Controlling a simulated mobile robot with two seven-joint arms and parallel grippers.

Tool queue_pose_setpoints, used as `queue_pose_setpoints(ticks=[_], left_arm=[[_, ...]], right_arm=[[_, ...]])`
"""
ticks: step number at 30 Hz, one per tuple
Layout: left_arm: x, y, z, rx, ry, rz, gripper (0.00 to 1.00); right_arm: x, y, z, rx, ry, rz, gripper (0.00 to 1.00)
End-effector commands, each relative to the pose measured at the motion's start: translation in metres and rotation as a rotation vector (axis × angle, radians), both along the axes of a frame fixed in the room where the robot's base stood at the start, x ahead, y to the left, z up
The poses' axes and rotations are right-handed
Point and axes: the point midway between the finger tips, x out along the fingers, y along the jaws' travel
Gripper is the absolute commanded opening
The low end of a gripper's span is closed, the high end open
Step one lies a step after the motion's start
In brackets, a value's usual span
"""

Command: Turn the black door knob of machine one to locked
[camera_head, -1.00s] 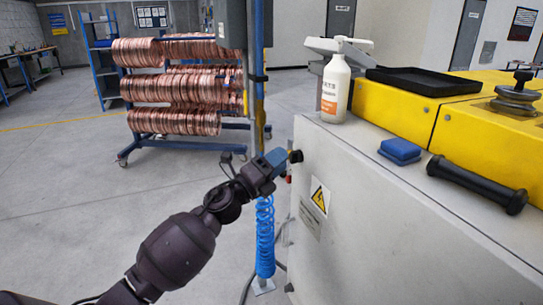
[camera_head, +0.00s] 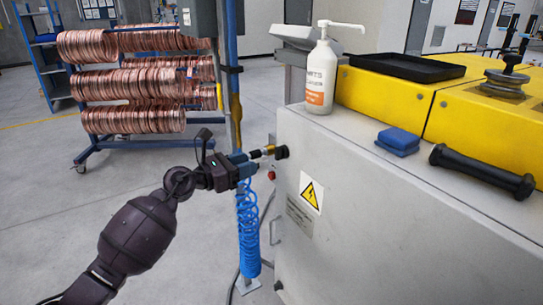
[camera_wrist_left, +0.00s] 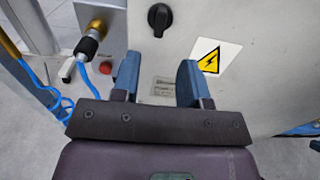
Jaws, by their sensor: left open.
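The black knob (camera_head: 282,152) sits on the end of the grey machine cabinet, near its top left edge. In the left wrist view the knob (camera_wrist_left: 159,19) is a dark disc with a raised grip bar, straight ahead of the fingers. My left gripper (camera_head: 250,162) is to the left of the knob and apart from it. Its two blue fingers (camera_wrist_left: 160,72) are open with nothing between them. A brass fitting with a black hose end (camera_wrist_left: 93,38) is left of the knob in the wrist view.
A yellow warning label (camera_head: 311,192) and a small red button (camera_head: 271,175) are near the knob. A blue coiled hose (camera_head: 248,225) hangs beside the cabinet. A white bottle (camera_head: 321,80), blue block (camera_head: 398,140) and black bar (camera_head: 480,171) rest on top.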

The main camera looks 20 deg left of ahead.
Motion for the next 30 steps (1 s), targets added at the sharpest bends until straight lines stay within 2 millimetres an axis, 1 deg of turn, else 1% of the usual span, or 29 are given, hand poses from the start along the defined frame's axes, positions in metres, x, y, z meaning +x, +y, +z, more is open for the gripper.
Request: queue_pose_setpoints(ticks=[3,9,15,21,28,29,30], left_arm=[[0.017,-0.014,-0.001,-0.004,0.0,-0.001,0.4],[0.044,-0.034,-0.002,-0.005,0.002,-0.001,0.4],[0.061,-0.048,-0.001,-0.005,0.002,0.0,0.4],[0.067,-0.052,0.0,-0.004,0.0,0.0,0.4],[0.067,-0.052,0.001,-0.004,0.0,0.0,0.4],[0.067,-0.052,0.001,-0.004,0.0,0.0,0.37],[0.067,-0.052,0.001,-0.004,0.0,0.0,0.31]], right_arm=[[-0.002,0.0,-0.004,0.001,0.009,0.001,0.0],[-0.005,0.001,-0.009,0.002,0.018,0.001,0.0],[-0.004,0.002,-0.011,0.004,0.021,0.001,0.0],[-0.001,0.003,-0.01,0.006,0.013,0.004,0.0],[0.003,0.004,-0.008,0.005,0.006,0.005,0.0],[0.003,0.004,-0.008,0.005,0.006,0.005,0.0],[0.003,0.003,-0.008,0.005,0.006,0.005,0.0]])
